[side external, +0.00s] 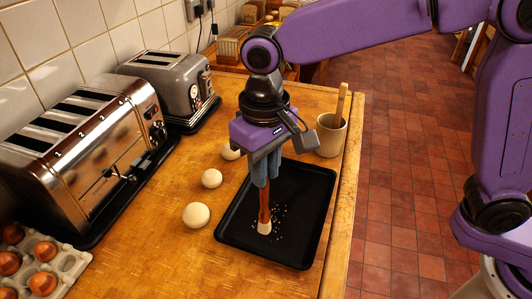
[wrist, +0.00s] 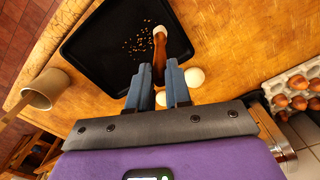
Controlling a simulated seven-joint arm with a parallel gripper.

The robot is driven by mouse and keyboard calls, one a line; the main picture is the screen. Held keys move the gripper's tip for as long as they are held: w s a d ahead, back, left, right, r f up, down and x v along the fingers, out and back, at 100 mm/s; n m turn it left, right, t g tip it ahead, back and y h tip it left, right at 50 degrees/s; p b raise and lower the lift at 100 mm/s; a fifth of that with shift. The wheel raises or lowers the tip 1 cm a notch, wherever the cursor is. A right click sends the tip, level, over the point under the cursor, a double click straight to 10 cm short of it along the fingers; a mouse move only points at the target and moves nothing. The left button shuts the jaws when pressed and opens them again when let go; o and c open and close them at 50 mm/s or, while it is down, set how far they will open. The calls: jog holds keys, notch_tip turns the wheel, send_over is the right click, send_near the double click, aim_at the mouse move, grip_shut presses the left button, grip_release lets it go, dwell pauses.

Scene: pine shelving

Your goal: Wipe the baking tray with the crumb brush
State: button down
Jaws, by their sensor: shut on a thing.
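The black baking tray (side external: 305,205) lies flat on the wooden counter, with a patch of crumbs (side external: 279,217) near its middle. My gripper (side external: 265,180) is above the tray, shut on the upright reddish-brown handle of the crumb brush (side external: 264,205). The brush's pale tip points down at the tray beside the crumbs; I cannot tell if it touches. In the wrist view the tray (wrist: 90,50) is at the top, the crumbs (wrist: 138,41) lie left of the pale brush tip (wrist: 160,31), and the handle runs between my fingers (wrist: 158,88).
Several white eggs or balls, one of them nearest the front (side external: 196,215), stand left of the tray. A beige cup (side external: 331,134) with a wooden stick stands behind it, near the counter edge. Two toasters (side external: 85,150) and an egg carton (side external: 70,262) line the left side.

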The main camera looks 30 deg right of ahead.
jog(key=shift+f, duration=1.6)
jog(key=shift+w+d+f, duration=0.2)
jog(key=shift+d+f, duration=0.05)
jog(key=shift+f, duration=0.5)
jog(key=shift+w+d, duration=3.4)
jog(key=shift+d, duration=0.55)
jog(key=shift+s+a, duration=1.1)
jog(key=shift+a, duration=0.45)
jog(key=shift+s+a, duration=1.05)
jog(key=shift+a, duration=0.45)
jog(key=shift+s+a, duration=1.1)
jog(key=shift+a, duration=0.45)
jog(key=shift+w+d, duration=4.05)
jog(key=shift+w, duration=0.2)
notch_tip(320, 180, up, 8)
jog(key=shift+s+a, duration=0.1)
jog(key=shift+s, duration=0.05)
